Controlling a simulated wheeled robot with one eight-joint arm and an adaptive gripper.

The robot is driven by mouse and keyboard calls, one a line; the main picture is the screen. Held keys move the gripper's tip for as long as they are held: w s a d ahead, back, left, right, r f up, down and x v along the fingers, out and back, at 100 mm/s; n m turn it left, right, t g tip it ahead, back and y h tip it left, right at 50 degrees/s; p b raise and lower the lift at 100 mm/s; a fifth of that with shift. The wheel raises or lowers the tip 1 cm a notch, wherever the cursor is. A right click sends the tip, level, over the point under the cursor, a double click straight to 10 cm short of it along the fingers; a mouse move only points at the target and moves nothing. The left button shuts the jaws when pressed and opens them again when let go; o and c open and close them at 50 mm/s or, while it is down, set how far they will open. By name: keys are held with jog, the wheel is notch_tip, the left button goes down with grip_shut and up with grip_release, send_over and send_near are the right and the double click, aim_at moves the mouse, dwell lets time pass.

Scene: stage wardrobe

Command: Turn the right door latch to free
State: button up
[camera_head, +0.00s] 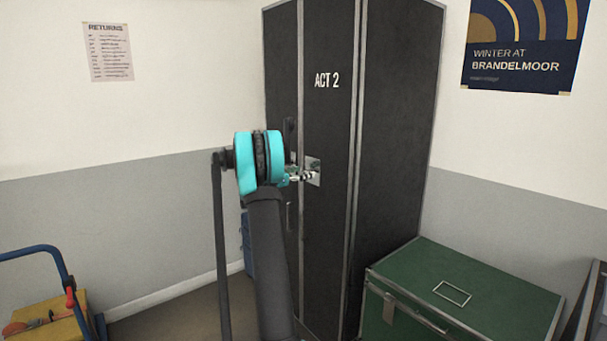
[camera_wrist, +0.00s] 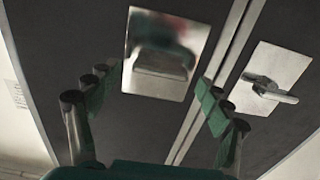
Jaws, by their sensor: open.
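The dark wardrobe (camera_head: 328,120), marked ACT 2, stands in the corner. The right door latch is a small metal turn handle (camera_wrist: 270,89) on a pale square plate (camera_wrist: 285,62); the handle lies roughly crosswise, slightly tilted. In the head view the plate (camera_head: 314,167) shows, partly covered by my gripper (camera_head: 300,177). In the wrist view my gripper (camera_wrist: 158,88) is open, its fingers spread and empty. The latch is just right of the right finger, not between the fingers. I see no contact.
A pale metal seam (camera_wrist: 222,66) runs between the two plates. A green trunk (camera_head: 470,290) stands close at the wardrobe's right. A blue-handled cart (camera_head: 40,252) with a yellow box (camera_head: 55,318) is at lower left.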

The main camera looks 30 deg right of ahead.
jog(key=shift+d, duration=0.25)
jog(key=c, duration=1.2)
jog(key=shift+o, duration=0.2)
jog(key=shift+n, duration=0.3)
jog(key=n, duration=0.3)
jog(key=shift+w+n, duration=0.1)
jog(key=shift+n, duration=0.2)
jog(key=n, duration=0.4)
jog(key=shift+w+n, duration=0.1)
jog(key=shift+n, duration=0.2)
jog(key=n, duration=0.4)
jog(key=shift+w+f+n, duration=0.1)
jog(key=shift+f+n, duration=0.05)
jog(key=shift+n, duration=0.15)
jog(key=n, duration=0.4)
jog(key=shift+a+f+n, duration=0.1)
jog(key=shift+n, duration=0.2)
